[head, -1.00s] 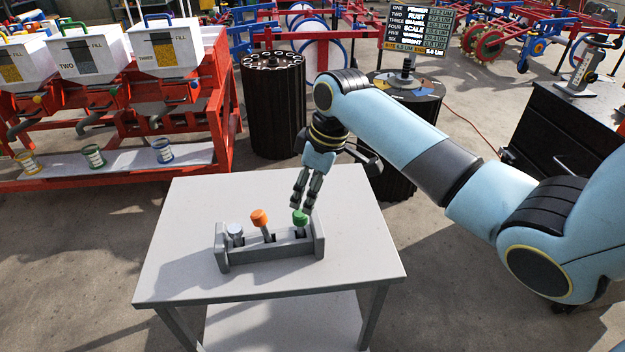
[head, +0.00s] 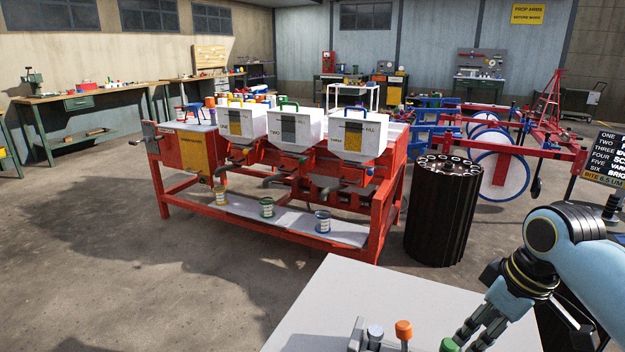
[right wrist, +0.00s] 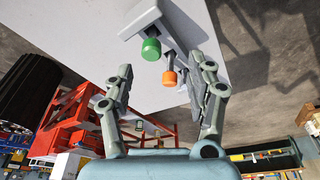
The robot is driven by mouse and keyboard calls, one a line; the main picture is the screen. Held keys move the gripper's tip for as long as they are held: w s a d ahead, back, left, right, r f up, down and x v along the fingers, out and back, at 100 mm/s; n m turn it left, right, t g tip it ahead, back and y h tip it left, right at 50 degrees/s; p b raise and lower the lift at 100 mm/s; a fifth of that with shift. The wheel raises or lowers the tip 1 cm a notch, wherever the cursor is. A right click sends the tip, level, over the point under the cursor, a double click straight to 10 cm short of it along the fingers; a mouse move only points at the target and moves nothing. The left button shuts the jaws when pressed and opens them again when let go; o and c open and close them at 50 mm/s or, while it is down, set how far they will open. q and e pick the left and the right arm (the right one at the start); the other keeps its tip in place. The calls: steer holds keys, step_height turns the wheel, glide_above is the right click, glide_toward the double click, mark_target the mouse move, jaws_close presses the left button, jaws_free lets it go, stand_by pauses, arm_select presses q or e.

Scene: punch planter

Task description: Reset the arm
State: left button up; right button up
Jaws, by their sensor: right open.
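My right gripper (head: 474,332) is at the lower right of the head view, over the light grey table (head: 345,290). It is open and empty in the right wrist view (right wrist: 165,88), its two fingers spread wide. In the head view the orange top (head: 403,329), a grey top (head: 375,332) and the green top (head: 449,345) show at the bottom edge. The gripper is beside the green top, apparently holding nothing. My left gripper is not in view.
A red frame machine (head: 375,225) with white hoppers (head: 295,128) stands behind the table, with small cans on its shelf (head: 285,222). A black ribbed drum (head: 442,215) stands to its right. Open floor (head: 110,260) lies at the left.

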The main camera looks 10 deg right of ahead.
steer(key=s+a+r+m+t+h, duration=0.1)
steer(key=s+a+r+m, duration=0.1)
steer(key=s, duration=0.9)
steer(key=s+a+r+m+h, duration=0.1)
steer(key=s+a+r+m, duration=0.15)
steer(key=s, duration=0.85)
steer(key=s+d+f+g+b, duration=0.1)
steer(key=s+d+f+b, duration=0.1)
steer(key=f, duration=1.4)
steer(key=s+d+f+b, duration=0.1)
steer(key=f, duration=1.4)
steer(key=s+f+g+b, duration=0.1)
steer(key=s+f+b, duration=0.1)
steer(key=s+f, duration=1.3)
steer(key=shift+s+d+f+m, duration=0.4)
steer(key=shift+s+d+m, duration=0.05)
steer(key=shift+s, duration=0.55)
steer(key=shift+o, duration=0.2)
steer(key=shift+g, duration=0.3)
